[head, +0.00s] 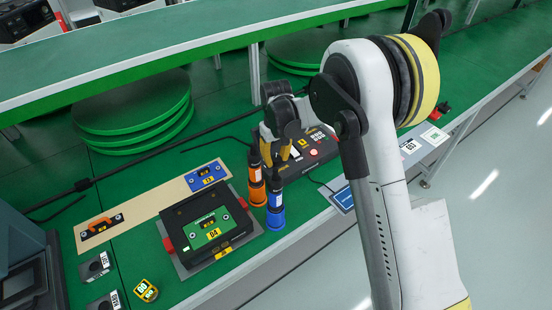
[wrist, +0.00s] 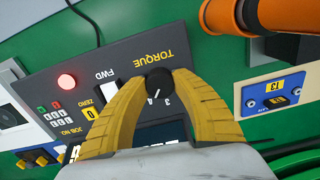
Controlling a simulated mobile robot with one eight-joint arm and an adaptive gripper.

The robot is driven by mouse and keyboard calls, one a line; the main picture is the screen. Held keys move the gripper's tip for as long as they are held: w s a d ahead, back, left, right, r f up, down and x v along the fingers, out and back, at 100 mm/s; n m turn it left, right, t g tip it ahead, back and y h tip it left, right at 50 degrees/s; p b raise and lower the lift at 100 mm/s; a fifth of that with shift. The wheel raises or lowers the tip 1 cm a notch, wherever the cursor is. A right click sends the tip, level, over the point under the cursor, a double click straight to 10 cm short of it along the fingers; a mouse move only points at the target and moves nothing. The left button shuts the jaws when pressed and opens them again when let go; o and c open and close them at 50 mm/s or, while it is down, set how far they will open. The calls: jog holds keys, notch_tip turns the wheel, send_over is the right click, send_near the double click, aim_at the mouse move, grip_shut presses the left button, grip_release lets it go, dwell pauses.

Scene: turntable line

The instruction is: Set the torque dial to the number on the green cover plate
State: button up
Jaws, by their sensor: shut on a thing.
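The green cover plate (head: 232,218) sits in a black fixture at the lower left of the head view. Its yellow label appears to read 04. The torque dial (wrist: 159,80) is a small black knob with a white pointer line, under the word TORQUE, upside down in the wrist view. My gripper (wrist: 158,82) has its yellow fingers closed on both sides of the dial. A 3 shows near the pointer's lower end; other scale numbers are mostly hidden by the fingers. In the head view, my gripper (head: 284,149) is over the controller box (head: 312,158), and the dial is hidden.
An orange driver (head: 256,178) and a blue driver (head: 275,205) stand left of the controller. A blue plate (head: 206,176) and an orange-handled plate (head: 102,228) lie on a tan board. The controller has a red light (wrist: 66,81) and a FWD switch. Green discs stack behind.

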aim_at(276, 158)
dwell(0.5)
jog(key=o, duration=1.2)
jog(key=shift+o, duration=0.2)
notch_tip(276, 158, up, 12)
